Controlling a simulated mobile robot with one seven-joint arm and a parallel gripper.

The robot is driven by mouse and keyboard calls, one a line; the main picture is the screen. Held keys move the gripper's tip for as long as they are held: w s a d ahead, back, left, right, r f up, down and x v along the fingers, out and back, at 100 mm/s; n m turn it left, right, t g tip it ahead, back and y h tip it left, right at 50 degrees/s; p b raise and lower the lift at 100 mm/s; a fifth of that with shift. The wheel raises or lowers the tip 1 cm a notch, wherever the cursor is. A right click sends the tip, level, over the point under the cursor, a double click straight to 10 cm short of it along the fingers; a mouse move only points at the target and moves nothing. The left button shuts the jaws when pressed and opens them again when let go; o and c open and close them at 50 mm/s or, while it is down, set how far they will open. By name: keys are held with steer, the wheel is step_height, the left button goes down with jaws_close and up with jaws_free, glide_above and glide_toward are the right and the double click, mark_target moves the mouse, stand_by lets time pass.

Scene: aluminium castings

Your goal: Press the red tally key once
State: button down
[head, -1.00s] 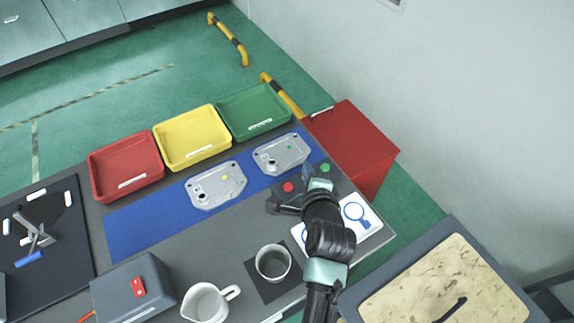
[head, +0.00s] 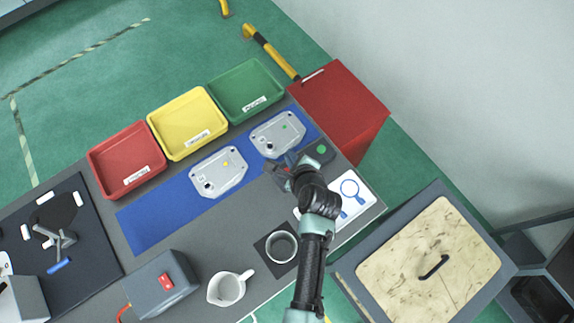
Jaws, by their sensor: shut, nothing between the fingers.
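A dark tally box (head: 328,158) stands at the right end of the table, beyond the blue mat. Its green key (head: 321,149) shows clearly at its right. My gripper (head: 283,168) is shut and empty, over the left part of the box, where the red key lies.
Two grey castings (head: 219,172) (head: 278,134) lie on the blue mat (head: 150,217). Red (head: 127,190), yellow (head: 203,147) and green (head: 262,109) trays stand behind. A cup (head: 281,247), a white jug (head: 229,288) and a printed card (head: 350,196) are near my arm.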

step_height(320, 180, down, 8)
steer(key=b, duration=0.7)
steer(key=shift+w+r+b, duration=0.15)
steer(key=shift+b, duration=0.15)
steer(key=shift+f+b, duration=0.4)
steer(key=shift+f, duration=0.2)
stand_by(1.1)
steer(key=shift+f, duration=0.4)
steer(key=shift+f+b, duration=0.45)
steer(key=shift+f, duration=0.1)
stand_by(0.6)
steer(key=shift+r, duration=0.1)
steer(key=shift+r+p, duration=0.85)
steer(key=shift+p, duration=0.2)
steer(key=shift+r, duration=0.1)
